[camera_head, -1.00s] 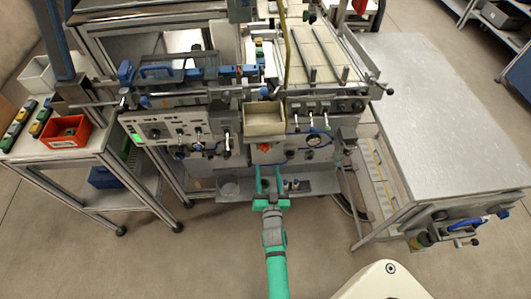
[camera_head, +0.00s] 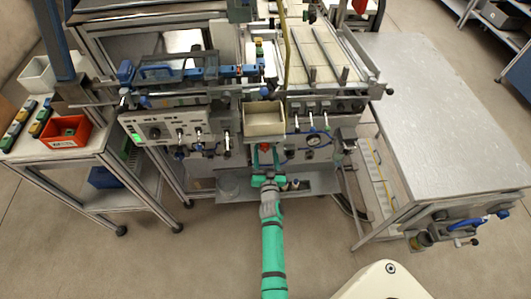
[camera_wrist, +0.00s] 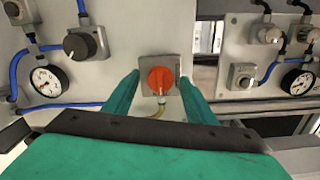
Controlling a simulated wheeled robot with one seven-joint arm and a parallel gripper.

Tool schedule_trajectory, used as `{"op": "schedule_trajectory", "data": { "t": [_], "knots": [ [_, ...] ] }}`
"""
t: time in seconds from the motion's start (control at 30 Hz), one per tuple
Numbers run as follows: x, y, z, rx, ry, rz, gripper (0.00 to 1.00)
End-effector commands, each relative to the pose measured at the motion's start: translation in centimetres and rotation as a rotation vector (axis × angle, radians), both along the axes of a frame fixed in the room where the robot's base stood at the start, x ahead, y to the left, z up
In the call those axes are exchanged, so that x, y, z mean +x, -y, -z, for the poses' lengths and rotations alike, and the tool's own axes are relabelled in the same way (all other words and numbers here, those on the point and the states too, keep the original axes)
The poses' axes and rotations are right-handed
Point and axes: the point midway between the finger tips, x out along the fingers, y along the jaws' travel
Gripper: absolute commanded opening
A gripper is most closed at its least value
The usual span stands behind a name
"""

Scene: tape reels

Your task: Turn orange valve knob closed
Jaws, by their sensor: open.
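The orange valve knob (camera_wrist: 161,80) sits on a square grey plate on the light front panel of the machine. In the head view the knob (camera_head: 264,147) is a small orange spot below the beige bin, partly hidden by my gripper. My green gripper (camera_head: 266,153) is in front of the panel with its fingers pointing at the knob. In the wrist view my gripper (camera_wrist: 161,92) is open, with one finger on each side of the knob. A gap shows between each finger and the knob.
A black knob (camera_wrist: 85,44) and a gauge (camera_wrist: 45,80) with blue hoses are left of the orange knob; another gauge (camera_wrist: 297,80) is on the right. The beige bin (camera_head: 264,119) is just above my gripper. A metal-topped table (camera_head: 450,110) stands to the right.

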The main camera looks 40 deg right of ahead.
Motion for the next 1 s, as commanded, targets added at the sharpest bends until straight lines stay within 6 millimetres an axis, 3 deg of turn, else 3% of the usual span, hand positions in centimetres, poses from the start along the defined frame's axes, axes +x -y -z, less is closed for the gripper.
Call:
{"op": "schedule_trajectory", "data": {
  "t": [0.07,0.23,0.27,0.67,1.0],
  "knots": [
    [0.00,-0.01,-0.01,0.000,0.000,0.000,0.51],
    [-0.01,0.00,-0.02,0.000,0.000,0.000,0.13],
    [-0.02,-0.01,-0.02,0.000,0.000,0.000,0.10],
    [-0.06,0.05,-0.03,-0.053,-0.033,0.001,0.10],
    [-0.12,0.08,-0.01,-0.270,-0.165,0.002,0.10]
  ]
}}
